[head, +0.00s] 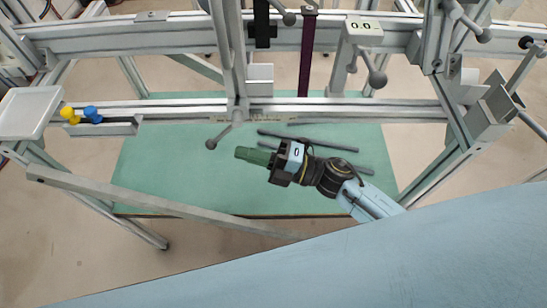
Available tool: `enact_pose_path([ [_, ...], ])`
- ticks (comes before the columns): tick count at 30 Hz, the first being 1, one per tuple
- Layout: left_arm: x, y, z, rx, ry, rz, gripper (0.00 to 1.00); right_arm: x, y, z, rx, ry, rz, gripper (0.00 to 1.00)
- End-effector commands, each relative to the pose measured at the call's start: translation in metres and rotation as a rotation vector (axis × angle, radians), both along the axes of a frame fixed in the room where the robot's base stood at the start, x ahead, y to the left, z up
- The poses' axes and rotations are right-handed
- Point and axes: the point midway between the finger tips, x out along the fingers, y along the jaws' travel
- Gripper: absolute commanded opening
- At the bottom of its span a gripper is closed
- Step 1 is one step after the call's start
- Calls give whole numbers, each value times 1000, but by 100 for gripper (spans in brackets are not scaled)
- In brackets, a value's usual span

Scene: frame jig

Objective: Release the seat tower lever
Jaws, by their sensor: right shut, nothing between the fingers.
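A grey lever with a ball knob (211,143) hangs from the clamp on the lower front rail (330,108), at the foot of a central upright (228,55). Other ball-ended levers show by the 0.0 display block (377,78), at the top centre (289,18) and at the top right (483,35). No label shows which one is the seat tower lever. My right gripper (238,153), with green fingers, is shut and empty. In the picture its tips lie just right of and below the hanging knob, apart from it. My left gripper is out of view.
A teal mat (160,170) with dark bars (310,138) lies below the frame. A long grey bar (150,200) crosses the lower left. A pale tray (28,112) and yellow and blue knobs (91,111) are at left. A purple post (307,60) stands behind.

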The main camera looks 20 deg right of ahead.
Motion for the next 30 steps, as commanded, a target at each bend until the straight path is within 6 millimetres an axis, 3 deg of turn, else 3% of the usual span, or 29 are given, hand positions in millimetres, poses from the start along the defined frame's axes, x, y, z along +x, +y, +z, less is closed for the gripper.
enact_pose_path([
  [3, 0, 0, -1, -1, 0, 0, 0, 9, 17, 4, 2, -1, 1, 0],
  [9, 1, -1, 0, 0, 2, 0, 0, 15, 31, 6, 0, 0, 0, 0],
  [25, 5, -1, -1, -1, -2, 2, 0, 17, 32, 6, 4, 0, -2, 0],
  [30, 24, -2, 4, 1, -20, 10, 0, 21, 31, 6, 22, -6, -9, 0],
])
